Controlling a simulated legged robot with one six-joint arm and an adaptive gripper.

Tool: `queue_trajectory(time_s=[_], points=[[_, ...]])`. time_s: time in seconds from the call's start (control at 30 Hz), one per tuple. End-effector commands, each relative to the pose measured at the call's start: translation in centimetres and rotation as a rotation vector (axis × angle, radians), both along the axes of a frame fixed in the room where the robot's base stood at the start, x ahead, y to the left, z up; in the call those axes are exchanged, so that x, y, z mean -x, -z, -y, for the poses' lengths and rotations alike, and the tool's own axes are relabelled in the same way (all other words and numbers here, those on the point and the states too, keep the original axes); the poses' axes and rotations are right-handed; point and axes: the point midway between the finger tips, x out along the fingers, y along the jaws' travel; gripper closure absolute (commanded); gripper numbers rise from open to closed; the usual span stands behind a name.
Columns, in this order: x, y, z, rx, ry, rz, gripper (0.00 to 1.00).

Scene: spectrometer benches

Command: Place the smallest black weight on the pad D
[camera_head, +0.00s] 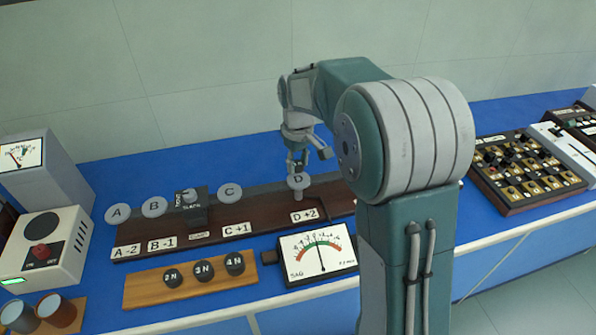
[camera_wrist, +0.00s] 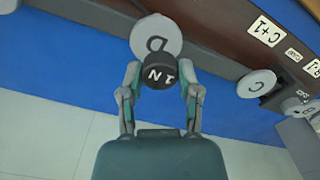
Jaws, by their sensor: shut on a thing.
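My gripper (camera_head: 297,161) is at the round grey pad D (camera_head: 298,182), on the long dark wooden beam. In the wrist view my gripper (camera_wrist: 160,76) is shut on a small black weight marked 1 N (camera_wrist: 159,72), one finger on each side. There the weight covers part of the edge of pad D (camera_wrist: 152,32). I cannot tell whether the weight touches the pad. In the head view the weight is mostly hidden between the fingers.
Pads A (camera_head: 118,214), B (camera_head: 153,207) and C (camera_head: 230,193) are empty. Black weights 2N (camera_head: 172,277), 3N (camera_head: 203,270) and 4N (camera_head: 235,263) stand on a wooden block (camera_head: 140,292). A dial meter (camera_head: 318,252) stands in front of D; its needle is near the middle.

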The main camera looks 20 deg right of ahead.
Motion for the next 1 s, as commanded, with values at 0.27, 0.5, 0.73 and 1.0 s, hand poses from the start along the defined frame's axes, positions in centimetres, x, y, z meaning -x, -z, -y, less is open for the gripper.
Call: queue_trajectory(time_s=[0.27,0.5,0.73,1.0], points=[[-0.5,3.6,0.3,0.0,0.0,-0.001,1.0],[-0.5,3.8,0.2,0.0,0.0,0.0,1.0],[-0.5,4.0,0.2,0.0,0.0,-0.001,0.21],[-0.5,4.0,0.2,0.0,0.0,0.0,0.21]])
